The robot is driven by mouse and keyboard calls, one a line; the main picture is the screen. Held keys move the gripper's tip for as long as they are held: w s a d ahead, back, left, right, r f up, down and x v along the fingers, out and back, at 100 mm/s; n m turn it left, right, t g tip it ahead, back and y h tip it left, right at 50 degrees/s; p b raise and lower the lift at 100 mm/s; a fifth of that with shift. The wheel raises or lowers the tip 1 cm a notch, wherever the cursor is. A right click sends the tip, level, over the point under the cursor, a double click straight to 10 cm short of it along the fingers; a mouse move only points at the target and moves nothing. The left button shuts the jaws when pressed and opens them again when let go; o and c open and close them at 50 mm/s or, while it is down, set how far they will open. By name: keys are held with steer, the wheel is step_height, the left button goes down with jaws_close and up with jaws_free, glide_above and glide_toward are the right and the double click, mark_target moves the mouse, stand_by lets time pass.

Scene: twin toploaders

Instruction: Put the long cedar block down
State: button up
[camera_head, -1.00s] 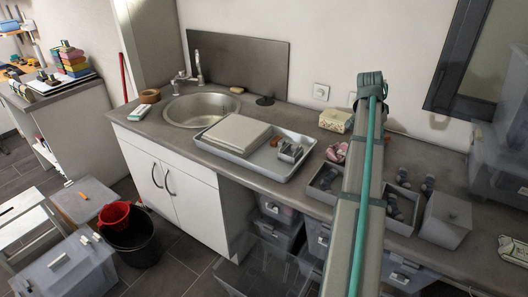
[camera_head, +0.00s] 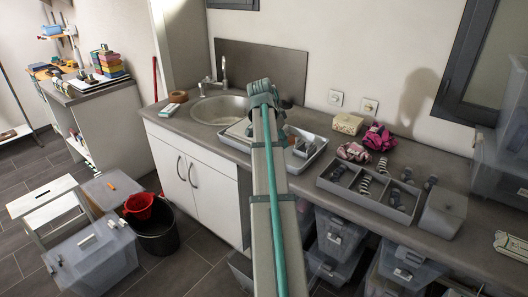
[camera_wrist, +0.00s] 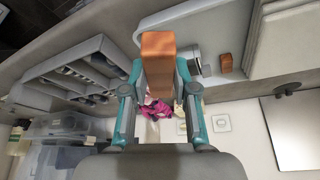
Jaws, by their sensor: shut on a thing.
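My gripper (camera_wrist: 159,74) is shut on an orange-brown block, the long cedar block (camera_wrist: 158,50), in the wrist view. Its teal fingers press on the block's two sides. The block is seen mostly end-on, so its length is hard to tell. It is held above the worktop, and I see no contact below it.
The sink (camera_head: 217,109) is left of my arm. A grey divided tray (camera_head: 366,206) holds several dark items to the right. Pink cloths (camera_head: 378,137) and a patterned box (camera_head: 347,123) stand near the wall. A grey bin (camera_head: 443,211) stands farther right.

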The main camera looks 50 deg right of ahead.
steer(key=shift+w+d+f, duration=0.1)
steer(key=shift+w+d, duration=0.15)
steer(key=shift+w, duration=0.15)
steer(key=w+d+f+p, duration=0.2)
steer(key=w+d+f, duration=0.2)
steer(key=w+d+f+p, duration=0.2)
steer(key=w+d+f, duration=0.2)
steer(key=shift+w, duration=0.25)
steer(key=shift+w+d+f+p, duration=0.2)
steer(key=shift+w+d+f, duration=0.1)
steer(key=shift+f, duration=0.15)
steer(key=shift+w+d+f+p, duration=0.15)
steer(key=shift+w+f+p, duration=0.1)
steer(key=shift+f, duration=1.7)
steer(key=shift+f, duration=0.15)
steer(key=o, duration=0.7)
steer(key=shift+c, duration=0.2)
